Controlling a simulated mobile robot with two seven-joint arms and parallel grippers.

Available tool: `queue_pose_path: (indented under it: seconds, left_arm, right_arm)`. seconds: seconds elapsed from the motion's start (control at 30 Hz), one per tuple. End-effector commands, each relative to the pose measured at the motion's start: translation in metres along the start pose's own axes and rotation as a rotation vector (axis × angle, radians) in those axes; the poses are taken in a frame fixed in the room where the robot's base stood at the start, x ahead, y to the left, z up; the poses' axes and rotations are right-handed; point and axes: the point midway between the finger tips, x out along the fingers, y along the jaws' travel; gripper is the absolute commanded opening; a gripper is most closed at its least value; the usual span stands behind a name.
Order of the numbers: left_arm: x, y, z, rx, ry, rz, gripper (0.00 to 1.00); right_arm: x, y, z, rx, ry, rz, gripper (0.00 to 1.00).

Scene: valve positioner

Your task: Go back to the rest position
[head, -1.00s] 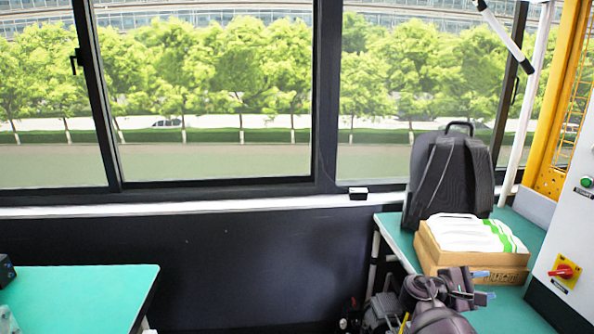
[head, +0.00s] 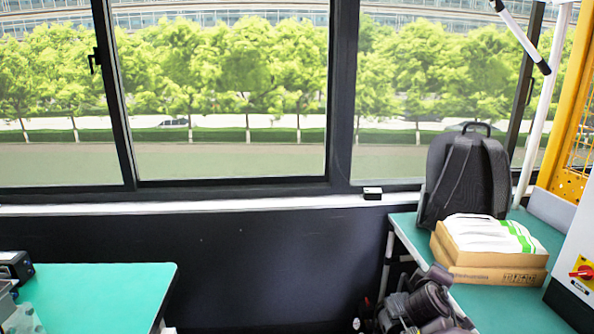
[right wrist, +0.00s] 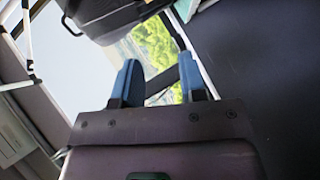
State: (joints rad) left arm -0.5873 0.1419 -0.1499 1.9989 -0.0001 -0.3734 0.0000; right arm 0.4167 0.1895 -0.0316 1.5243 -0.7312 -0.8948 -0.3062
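My right arm shows at the bottom of the head view, beside the right-hand table (head: 500,310); its fingers cannot be made out there. In the right wrist view my right gripper (right wrist: 158,66) has its two blue fingers apart, with nothing held between them. A dark object (right wrist: 110,18) shows beyond the fingertips, apparently not gripped. My left gripper is not in view.
A black backpack (head: 465,180) and a cardboard box (head: 487,262) with a white-green package (head: 490,233) stand on the right-hand table. A green table (head: 105,290) with a black device (head: 15,266) is at left. The gap between the tables looks open.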

Motion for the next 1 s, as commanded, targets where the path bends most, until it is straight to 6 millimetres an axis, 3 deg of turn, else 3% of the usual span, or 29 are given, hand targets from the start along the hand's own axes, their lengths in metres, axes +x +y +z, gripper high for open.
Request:
queue_pose_path:
  seconds: [0.03,0.2,0.47,0.7,1.0]
  left_arm:
    - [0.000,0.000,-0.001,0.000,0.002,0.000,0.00]
    - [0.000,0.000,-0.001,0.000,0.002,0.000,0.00]
    - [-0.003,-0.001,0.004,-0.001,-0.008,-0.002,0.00]
    - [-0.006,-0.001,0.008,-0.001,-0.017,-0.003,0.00]
    - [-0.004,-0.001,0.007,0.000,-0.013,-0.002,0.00]
  right_arm:
    - [-0.013,-0.019,0.004,0.094,0.077,-0.048,0.38]
    - [-0.063,-0.065,0.014,0.394,0.274,-0.201,0.38]
    - [-0.142,-0.116,0.059,0.732,0.381,-0.392,0.38]
    - [-0.211,-0.156,0.121,0.890,0.324,-0.511,0.38]
    - [-0.279,-0.210,0.211,0.890,0.124,-0.596,0.38]
